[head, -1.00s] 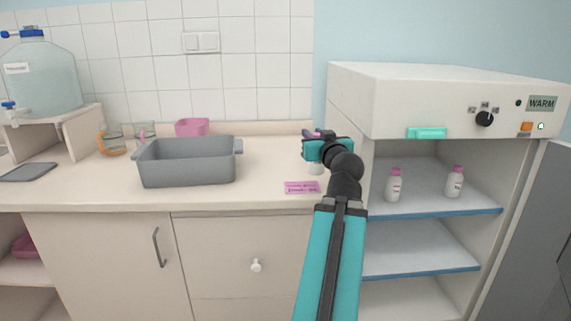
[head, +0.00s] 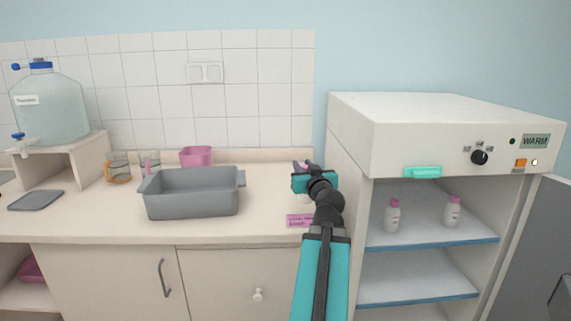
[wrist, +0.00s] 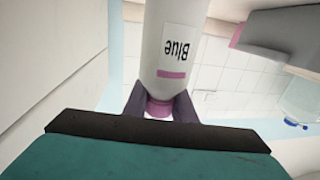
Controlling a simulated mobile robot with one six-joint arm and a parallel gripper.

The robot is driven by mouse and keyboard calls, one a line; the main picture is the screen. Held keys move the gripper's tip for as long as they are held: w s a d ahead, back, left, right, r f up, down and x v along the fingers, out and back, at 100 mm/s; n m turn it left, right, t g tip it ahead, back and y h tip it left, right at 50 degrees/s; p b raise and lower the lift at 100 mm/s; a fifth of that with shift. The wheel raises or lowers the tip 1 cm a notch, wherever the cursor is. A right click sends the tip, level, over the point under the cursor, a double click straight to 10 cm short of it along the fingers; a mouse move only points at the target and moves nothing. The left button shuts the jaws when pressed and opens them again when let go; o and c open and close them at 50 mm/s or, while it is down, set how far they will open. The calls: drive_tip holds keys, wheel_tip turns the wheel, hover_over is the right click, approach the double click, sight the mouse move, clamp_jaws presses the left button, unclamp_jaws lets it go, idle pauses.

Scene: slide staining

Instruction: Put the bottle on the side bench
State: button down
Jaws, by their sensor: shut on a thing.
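My gripper (wrist: 157,106) is shut around the pink cap end of a white bottle (wrist: 172,40) labelled "Blue", with a pink band, in the wrist view. In the head view my gripper (head: 303,175) is at the right end of the beige bench (head: 265,200), beside the warming cabinet. Only a small white part of the bottle (head: 303,198) shows below it; my gripper and arm hide the rest. I cannot tell whether the bottle touches the bench top. A pink label (head: 299,221) lies at the bench's front edge, partly behind my arm.
A grey tub (head: 192,205) stands left of my gripper, with a pink container (head: 196,156) behind it. The open cabinet (head: 350,150) on the right holds two pink-capped bottles (head: 392,216) (head: 452,212). A large water jug (head: 50,108) stands far left.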

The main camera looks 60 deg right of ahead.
drive_tip(key=shift+w+d+r+p, duration=0.25)
drive_tip(key=shift+w+p, duration=0.3)
drive_tip(key=shift+p, duration=1.15)
drive_tip(key=shift+w+p, duration=0.1)
drive_tip(key=shift+p, duration=0.3)
drive_tip(key=p, duration=0.2)
drive_tip(key=w+p, duration=0.1)
drive_tip(key=p, duration=0.1)
drive_tip(key=shift+d+f, duration=0.2)
drive_tip(key=shift+d, duration=0.1)
drive_tip(key=w+d+p, duration=0.1)
drive_tip(key=w+d, duration=0.1)
drive_tip(key=w, duration=0.4)
drive_tip(key=shift+d+f+p, duration=0.3)
drive_tip(key=shift+d+f, duration=0.05)
drive_tip(key=shift+f, duration=0.1)
drive_tip(key=shift+w, duration=0.1)
drive_tip(key=shift+w+d+f, duration=0.15)
drive_tip(key=shift+w+f, duration=0.1)
drive_tip(key=shift+f, duration=0.65)
drive_tip(key=shift+w+d+f, duration=0.15)
drive_tip(key=shift+w+f, duration=0.05)
drive_tip(key=shift+f, duration=0.7)
drive_tip(key=shift+f, duration=0.15)
